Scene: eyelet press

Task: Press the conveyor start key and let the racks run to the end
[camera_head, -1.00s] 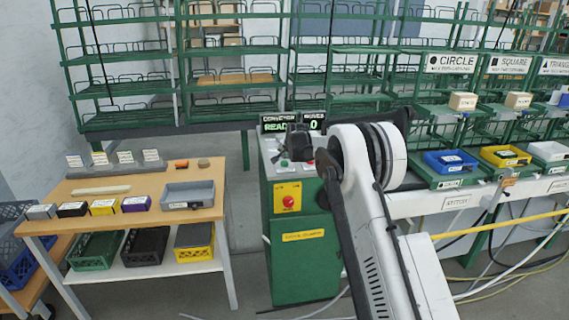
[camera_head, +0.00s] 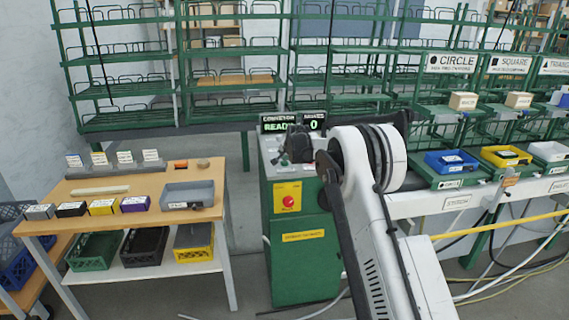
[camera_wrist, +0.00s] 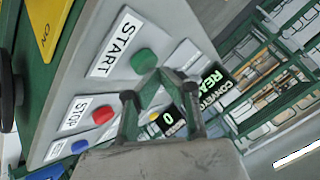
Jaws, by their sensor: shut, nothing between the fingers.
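The green start key (camera_wrist: 144,62) sits beside the START label (camera_wrist: 115,44) on the grey sloping panel of the green control cabinet (camera_head: 305,258). My gripper (camera_wrist: 158,76) is shut and empty, with its fingertips close beside the green key in the wrist view. I cannot tell whether they touch it. In the head view my gripper (camera_head: 297,148) is over the cabinet top and hides part of the panel. The display (camera_head: 291,123) reads READY, partly cut off, and 0. Racks (camera_head: 445,180) with coloured trays stand on the line at right.
A red stop key (camera_wrist: 103,114) and a blue key (camera_wrist: 79,146) lie close to the green one. A red button (camera_head: 288,201) on a yellow plate is on the cabinet front. A wooden table (camera_head: 130,215) with boxes stands at left, a floor gap between.

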